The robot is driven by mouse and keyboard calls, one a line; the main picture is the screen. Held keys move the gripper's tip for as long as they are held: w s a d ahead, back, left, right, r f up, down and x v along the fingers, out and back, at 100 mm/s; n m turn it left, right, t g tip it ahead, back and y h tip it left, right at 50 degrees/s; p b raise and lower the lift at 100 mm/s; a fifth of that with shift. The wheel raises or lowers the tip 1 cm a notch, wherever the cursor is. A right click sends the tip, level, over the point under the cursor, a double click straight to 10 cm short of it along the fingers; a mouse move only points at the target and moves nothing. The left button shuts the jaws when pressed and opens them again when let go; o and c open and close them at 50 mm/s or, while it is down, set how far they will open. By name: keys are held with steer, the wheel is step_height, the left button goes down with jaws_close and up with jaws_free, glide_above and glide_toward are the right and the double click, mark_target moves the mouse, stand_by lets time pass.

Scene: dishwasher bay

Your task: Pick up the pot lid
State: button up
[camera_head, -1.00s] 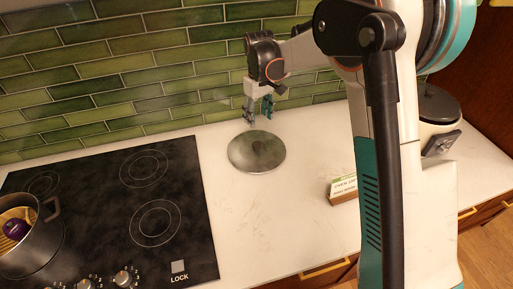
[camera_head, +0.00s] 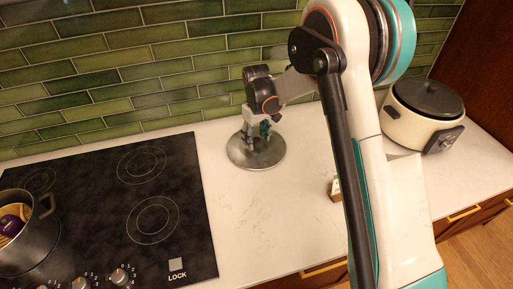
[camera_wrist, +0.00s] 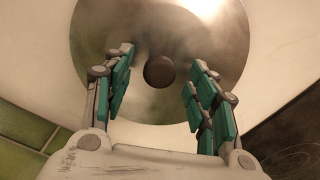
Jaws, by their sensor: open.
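The pot lid (camera_head: 268,155) is a round, shiny grey metal disc. It lies flat on the white counter to the right of the cooktop. In the wrist view the lid (camera_wrist: 190,20) fills the upper middle, with its dark round knob (camera_wrist: 159,72) near the centre. My gripper (camera_head: 258,138) is over the lid, pointing down, and hides part of it in the head view. In the wrist view the fingers of my gripper (camera_wrist: 160,62) are open, one on each side of the knob, with clear gaps between. I cannot tell their exact height over the lid.
A black cooktop (camera_head: 110,215) with knobs is at the left. A dark pot (camera_head: 32,245) holding a purple item stands on it. A cream cooker (camera_head: 425,110) with a black lid stands at the right. A small sign (camera_head: 335,188) is partly hidden by my arm. Green tiled wall (camera_head: 130,70) is behind.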

step_height(320, 180, down, 2)
steer(key=shift+r, duration=0.1)
jaws_close()
